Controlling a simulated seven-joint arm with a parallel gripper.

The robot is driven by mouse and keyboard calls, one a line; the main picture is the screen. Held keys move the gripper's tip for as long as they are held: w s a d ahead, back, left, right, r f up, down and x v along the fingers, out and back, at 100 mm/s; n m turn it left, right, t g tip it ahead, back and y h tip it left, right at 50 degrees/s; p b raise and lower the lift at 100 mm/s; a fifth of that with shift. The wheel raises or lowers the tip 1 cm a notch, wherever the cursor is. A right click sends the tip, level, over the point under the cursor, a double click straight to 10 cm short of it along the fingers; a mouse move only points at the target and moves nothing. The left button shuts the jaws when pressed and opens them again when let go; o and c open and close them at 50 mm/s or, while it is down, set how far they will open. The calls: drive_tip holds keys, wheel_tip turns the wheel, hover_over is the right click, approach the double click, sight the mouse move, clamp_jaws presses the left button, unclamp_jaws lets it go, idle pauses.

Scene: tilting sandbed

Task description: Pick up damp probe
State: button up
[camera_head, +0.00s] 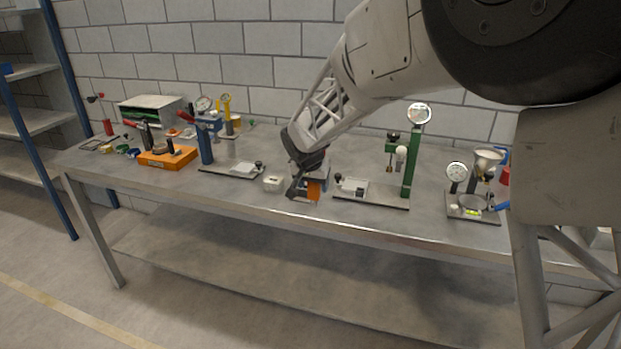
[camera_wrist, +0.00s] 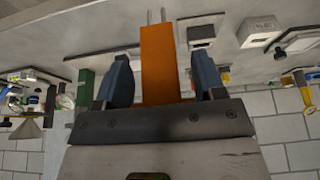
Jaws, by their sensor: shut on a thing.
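The damp probe appears to be the orange block-like body (camera_wrist: 160,65) with two thin metal prongs at its end in the wrist view. It sits between the blue-grey fingers of my gripper (camera_wrist: 160,80), which is shut on it. In the head view the orange probe (camera_head: 314,189) shows below my gripper (camera_head: 304,188), near the front edge of the bench. The prongs point away from the gripper. The head view does not show clearly whether the probe touches the bench.
A green stand with a gauge (camera_head: 411,165) is to the right, and a blue post stand (camera_head: 206,145) to the left. An orange block (camera_head: 167,158) lies farther left. The bench's front edge (camera_head: 300,214) is close.

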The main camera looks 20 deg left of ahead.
drive_tip(key=shift+s+d+r, duration=0.1)
drive_tip(key=shift+s+d, duration=0.35)
drive_tip(key=shift+s, duration=0.35)
drive_tip(key=shift+w+a+r, duration=0.15)
drive_tip(key=shift+w+a, duration=0.35)
drive_tip(key=shift+a, duration=0.1)
drive_tip(key=w+a+r, duration=0.3)
drive_tip(key=w+a, duration=1.1)
drive_tip(key=a, duration=0.4)
drive_tip(key=shift+a, duration=0.4)
drive_tip(key=shift+s+f, duration=0.1)
drive_tip(key=shift+f, duration=0.05)
drive_tip(key=shift+f, duration=2.1)
drive_tip(key=shift+f, duration=1.9)
